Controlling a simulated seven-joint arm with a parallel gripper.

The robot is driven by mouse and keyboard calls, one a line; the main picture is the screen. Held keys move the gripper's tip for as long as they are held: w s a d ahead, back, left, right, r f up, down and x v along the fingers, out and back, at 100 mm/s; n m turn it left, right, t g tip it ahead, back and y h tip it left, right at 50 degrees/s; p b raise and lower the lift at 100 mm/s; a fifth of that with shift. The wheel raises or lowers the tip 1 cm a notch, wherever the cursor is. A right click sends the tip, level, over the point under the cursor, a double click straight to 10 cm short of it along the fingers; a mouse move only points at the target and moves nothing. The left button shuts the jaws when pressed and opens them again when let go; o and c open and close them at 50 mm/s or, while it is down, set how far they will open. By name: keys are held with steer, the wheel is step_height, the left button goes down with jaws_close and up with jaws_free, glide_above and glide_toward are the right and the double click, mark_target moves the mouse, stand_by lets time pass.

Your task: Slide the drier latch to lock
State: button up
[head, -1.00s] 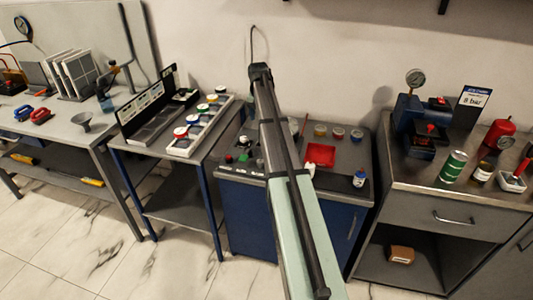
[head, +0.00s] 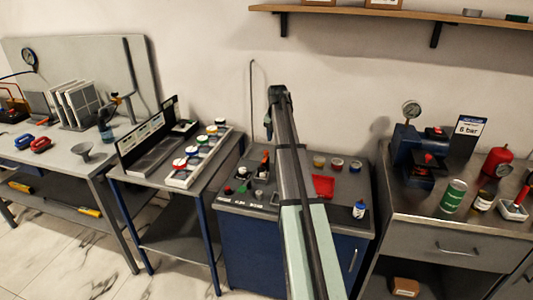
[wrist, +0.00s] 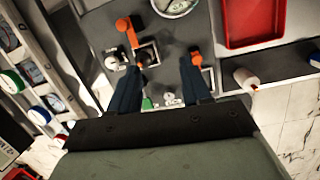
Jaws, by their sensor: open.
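My gripper (wrist: 170,60) is open in the wrist view, its two dark blue fingers with orange tips spread over the grey top of the blue cabinet. Nothing is held between them. Small fixtures sit at and below the gap, including a green piece (wrist: 148,103) and a dark square fitting (wrist: 148,52) beside the left fingertip. An orange lever (wrist: 126,27) stands up-left of that finger. I cannot tell which fixture is the drier latch, or its position.
A red tray (wrist: 253,20) and a white bottle (wrist: 246,78) lie right of the fingers. A rack of coloured-capped jars (head: 200,160) stands left. A gauge pump (head: 412,150) and cans stand on the right bench (head: 450,222). A wall shelf (head: 400,15) is above.

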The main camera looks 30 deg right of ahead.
mark_target(266, 151)
steer(key=w+r+m+t, duration=0.2)
steer(key=w+m+t, duration=0.1)
steer(key=m, duration=2.4)
steer(key=shift+g+y, duration=0.3)
steer(key=x, duration=1.3)
steer(key=shift+w+a+f, duration=0.15)
steer(key=shift+w+f, duration=0.1)
steer(key=shift+w, duration=0.1)
jaws_close()
